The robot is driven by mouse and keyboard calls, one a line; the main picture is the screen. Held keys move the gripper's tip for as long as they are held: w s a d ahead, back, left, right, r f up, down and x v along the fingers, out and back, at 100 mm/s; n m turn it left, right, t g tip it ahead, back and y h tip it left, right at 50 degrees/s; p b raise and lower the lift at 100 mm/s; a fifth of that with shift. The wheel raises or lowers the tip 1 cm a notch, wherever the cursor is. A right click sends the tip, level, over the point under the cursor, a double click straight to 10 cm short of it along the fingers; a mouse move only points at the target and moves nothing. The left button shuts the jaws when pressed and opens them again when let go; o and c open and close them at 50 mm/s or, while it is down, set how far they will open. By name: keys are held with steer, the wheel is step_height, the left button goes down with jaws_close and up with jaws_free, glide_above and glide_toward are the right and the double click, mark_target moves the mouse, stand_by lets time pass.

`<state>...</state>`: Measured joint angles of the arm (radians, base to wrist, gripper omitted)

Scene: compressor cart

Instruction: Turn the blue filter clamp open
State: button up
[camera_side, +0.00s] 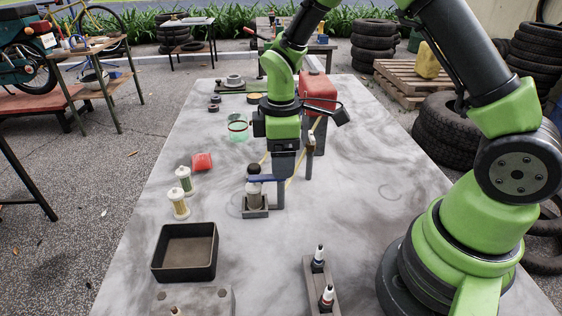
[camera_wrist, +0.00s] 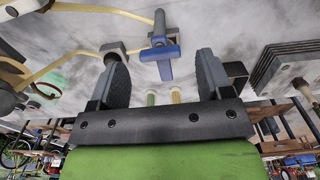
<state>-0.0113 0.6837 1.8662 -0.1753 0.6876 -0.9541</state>
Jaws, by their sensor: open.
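The blue filter clamp (camera_side: 262,179) is a flat bar across a small grey filter housing (camera_side: 255,193) with a dark rounded top, which stands upright in a dark square holder (camera_side: 256,212). In the wrist view, the blue clamp (camera_wrist: 160,52) has a crosspiece and shows in the space between the fingers. My gripper (camera_side: 281,204) points down at the right of the housing, close to the clamp's right end. Its two fingers are spread apart with nothing held. One finger hides the other in the side view, and I cannot tell whether either touches the clamp.
A yellow hose (camera_side: 296,172) runs behind my gripper, near a grey post and a red tank (camera_side: 318,92). A black tray (camera_side: 208,262) and a bottle rack (camera_side: 315,266) stand in front.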

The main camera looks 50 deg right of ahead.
steer(key=shift+f, duration=1)
steer(key=c, duration=0.9)
steer(key=shift+m, duration=0.3)
steer(key=m, duration=0.3)
steer(key=shift+m, duration=0.4)
steer(key=m, duration=0.9)
steer(key=shift+m, duration=1.7)
